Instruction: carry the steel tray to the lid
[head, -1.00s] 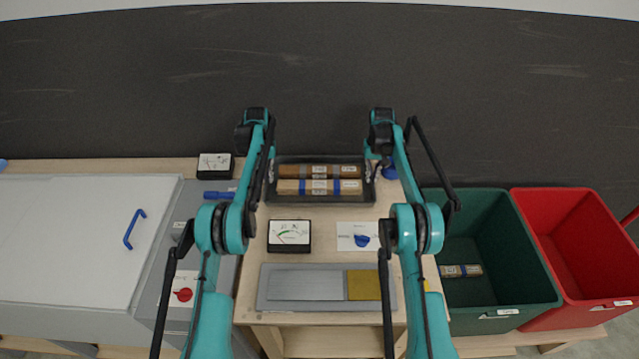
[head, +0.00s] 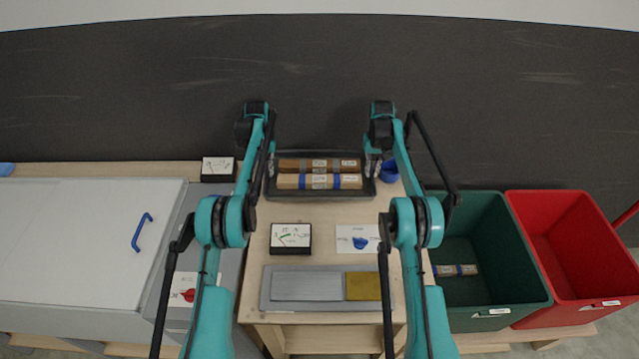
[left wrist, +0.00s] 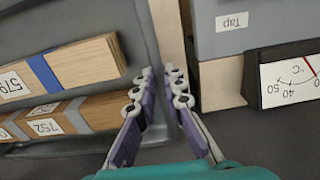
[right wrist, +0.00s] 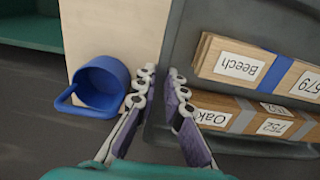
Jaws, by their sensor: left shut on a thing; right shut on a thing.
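The steel tray (head: 320,195) is dark grey with low walls, at the far side of the bench in the head view. It carries a darker Oak bundle (head: 340,164) and a paler Beech bundle (head: 290,182). My left gripper (head: 270,165) is shut on its left wall, and my right gripper (head: 370,165) is shut on its right wall. Both wrist views show the tray wall (left wrist: 150,30) (right wrist: 172,60) between the fingers. The tray looks level and slightly raised. The pale lid (head: 80,235) with a blue handle (head: 141,232) lies far left.
A dial gauge (head: 291,238), a card with a blue knob (head: 358,239) and a grey plate (head: 300,306) lie nearer on the bench. Another gauge (head: 218,168) stands left of the tray, a blue cup (head: 388,173) right. Green (head: 500,290) and red bins (head: 560,310) stand right.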

